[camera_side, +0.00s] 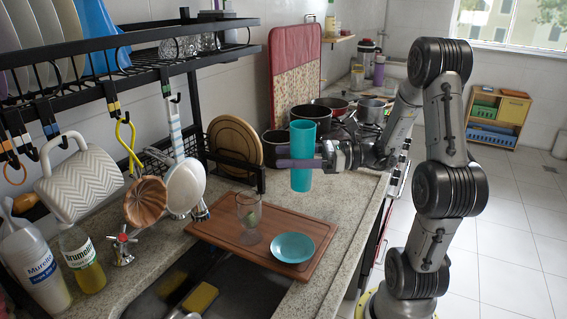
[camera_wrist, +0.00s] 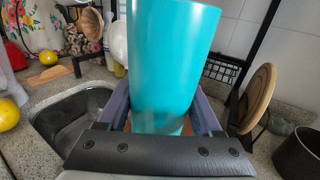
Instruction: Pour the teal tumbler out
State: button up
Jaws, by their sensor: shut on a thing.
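The teal tumbler (camera_side: 302,155) is held upright in my gripper (camera_side: 300,164), above the counter and behind the teal plate in the side view. The fingers are shut around its sides. In the wrist view the tumbler (camera_wrist: 172,60) fills the middle between the two fingers (camera_wrist: 160,115). Its inside cannot be seen, so I cannot tell what it holds. A clear glass (camera_side: 249,217) stands on the wooden board (camera_side: 215,226). A teal plate (camera_side: 293,247) lies on the board, to the right of the glass.
The sink (camera_side: 180,285) opens in front of the board, with a yellow sponge (camera_side: 201,299) in it. A black rack (camera_side: 140,40) stands over the left side. Dark pots (camera_side: 309,112) stand behind the tumbler. A soap bottle (camera_side: 82,262) and stacked cups (camera_side: 35,268) are at the left.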

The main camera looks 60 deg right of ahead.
jog(key=w+d+r, duration=0.3)
jog(key=w, duration=0.6)
jog(key=w+a+n+y, duration=0.1)
jog(key=w+a, duration=0.4)
jog(key=shift+r+g, duration=0.2)
jog(key=shift+g, duration=0.1)
jog(key=shift+s+a+f+n, duration=0.25)
jog(key=shift+a+n, duration=0.1)
jog(key=shift+n, duration=0.3)
jog(key=shift+s+a+f+n, duration=0.1)
jog(key=shift+s+a+n, duration=0.15)
jog(key=shift+n, duration=0.45)
jog(key=shift+s+a+f+n, duration=0.2)
jog(key=shift+a+n, duration=0.2)
jog(key=shift+n, duration=0.25)
jog(key=n, duration=0.3)
jog(key=w+d+f+n, duration=0.1)
jog(key=n, duration=0.2)
jog(key=d+f+n, duration=0.1)
jog(key=n, duration=0.2)
jog(key=shift+w, duration=0.15)
jog(key=shift+f+n, duration=0.45)
jog(key=shift+n, duration=0.45)
